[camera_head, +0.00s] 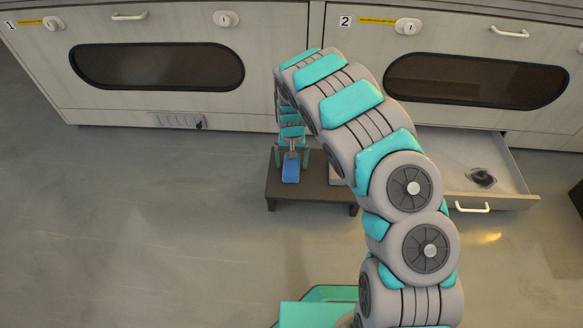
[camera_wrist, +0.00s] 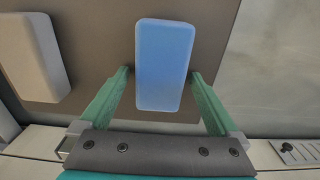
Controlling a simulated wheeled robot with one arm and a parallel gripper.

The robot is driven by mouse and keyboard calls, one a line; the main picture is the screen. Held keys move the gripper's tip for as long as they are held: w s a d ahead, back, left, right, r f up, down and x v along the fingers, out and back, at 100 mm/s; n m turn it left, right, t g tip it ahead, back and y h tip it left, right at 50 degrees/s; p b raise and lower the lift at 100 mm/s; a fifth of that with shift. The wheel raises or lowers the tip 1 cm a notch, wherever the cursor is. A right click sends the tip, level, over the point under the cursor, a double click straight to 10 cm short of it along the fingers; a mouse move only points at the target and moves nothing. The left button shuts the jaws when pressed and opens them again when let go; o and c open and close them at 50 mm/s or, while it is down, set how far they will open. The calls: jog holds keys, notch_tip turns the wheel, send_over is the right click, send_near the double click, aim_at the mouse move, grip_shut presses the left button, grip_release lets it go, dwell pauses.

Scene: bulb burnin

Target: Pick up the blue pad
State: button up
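The blue pad (camera_head: 291,170) is a rounded rectangular block on the dark low table (camera_head: 285,190). In the wrist view the blue pad (camera_wrist: 165,62) lies ahead of and partly between my gripper's fingers (camera_wrist: 160,85). The two green fingers are spread apart, one on each side of the pad, with a gap visible on both sides. My gripper (camera_head: 292,158) also shows in the head view, above the table at the pad. The gripper is open and holds nothing. Whether the fingertips are at the pad's height is hard to tell.
A pale grey pad (camera_wrist: 34,56) lies on the same table to the left in the wrist view. In the head view an open drawer (camera_head: 519,184) with a dark item (camera_head: 482,178) is at the right. Cabinets (camera_head: 160,105) line the back. The floor (camera_head: 130,220) at left is clear.

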aim_at(292, 163)
jog(key=c, duration=1.2)
jog(key=shift+r, duration=0.1)
jog(key=shift+c, duration=0.2)
jog(key=shift+r+p, duration=0.35)
jog(key=shift+r, duration=1.15)
jog(key=shift+s+r, duration=0.25)
jog(key=s+d+r+p, duration=0.1)
jog(key=s, duration=1.4)
jog(key=shift+s+d+r, duration=0.15)
jog(key=shift+s+d, duration=0.05)
jog(key=shift+d, duration=0.05)
